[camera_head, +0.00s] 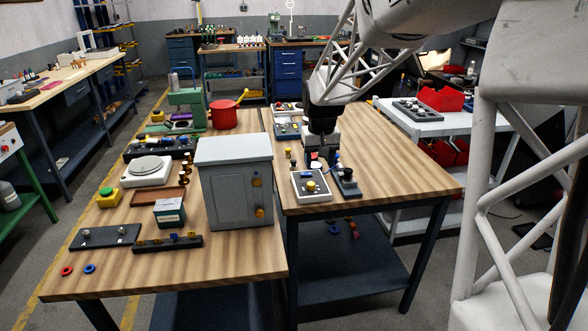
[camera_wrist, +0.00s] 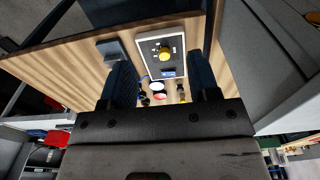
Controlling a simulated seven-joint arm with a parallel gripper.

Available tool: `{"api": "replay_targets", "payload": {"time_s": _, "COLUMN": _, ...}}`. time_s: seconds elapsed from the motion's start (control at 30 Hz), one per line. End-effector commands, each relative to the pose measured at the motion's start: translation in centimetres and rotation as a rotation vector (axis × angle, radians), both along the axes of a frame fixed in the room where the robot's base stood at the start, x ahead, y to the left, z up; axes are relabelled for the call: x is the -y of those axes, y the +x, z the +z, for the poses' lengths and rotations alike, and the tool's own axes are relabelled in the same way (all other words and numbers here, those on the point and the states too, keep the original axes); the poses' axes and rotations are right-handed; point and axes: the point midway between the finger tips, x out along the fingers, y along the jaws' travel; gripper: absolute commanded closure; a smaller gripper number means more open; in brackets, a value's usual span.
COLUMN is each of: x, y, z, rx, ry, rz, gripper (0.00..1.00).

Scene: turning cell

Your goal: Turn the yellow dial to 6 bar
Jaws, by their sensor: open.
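The yellow dial (camera_head: 311,186) sits on a small dark panel (camera_head: 302,194) with a light frame, lying on the right-hand wooden table near its front. In the wrist view the yellow dial (camera_wrist: 165,54) shows on the same panel, which also bears a small blue label or display. The scale marks and the dial's setting are too small to read. My gripper (camera_head: 317,163) points down just behind the panel in the head view. In the wrist view my gripper (camera_wrist: 161,70) has its two dark fingers wide apart, with nothing held between them. The dial appears apart from both fingers.
A dark box with a black knob (camera_head: 347,174) stands close to the panel's right. A tall grey cabinet (camera_head: 235,180) stands to the left. Small red, white and yellow parts (camera_wrist: 158,92) lie behind the panel. The right part of the table (camera_head: 400,165) is clear.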

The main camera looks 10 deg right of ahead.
Motion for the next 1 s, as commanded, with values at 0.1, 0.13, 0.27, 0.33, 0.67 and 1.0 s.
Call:
{"api": "replay_targets", "payload": {"time_s": 0.1, "x": 0.3, "y": 2.8, "z": -1.5, "rx": -0.013, "ry": 0.001, "rz": 0.001, "gripper": 0.45}}
{"api": "replay_targets", "payload": {"time_s": 0.13, "x": 0.3, "y": 3.4, "z": -1.9, "rx": -0.017, "ry": 0.001, "rz": 0.001, "gripper": 0.45}}
{"api": "replay_targets", "payload": {"time_s": 0.27, "x": 0.6, "y": 6.2, "z": -3.7, "rx": -0.029, "ry": 0.002, "rz": 0.003, "gripper": 0.45}}
{"api": "replay_targets", "payload": {"time_s": 0.33, "x": 0.7, "y": 7.7, "z": -4.6, "rx": -0.035, "ry": 0.002, "rz": 0.003, "gripper": 0.45}}
{"api": "replay_targets", "payload": {"time_s": 0.67, "x": 1.3, "y": 12.8, "z": -8.6, "rx": -0.059, "ry": 0.004, "rz": 0.005, "gripper": 0.45}}
{"api": "replay_targets", "payload": {"time_s": 1.0, "x": 1.4, "y": 13.6, "z": -9.3, "rx": -0.062, "ry": 0.005, "rz": 0.005, "gripper": 0.45}}
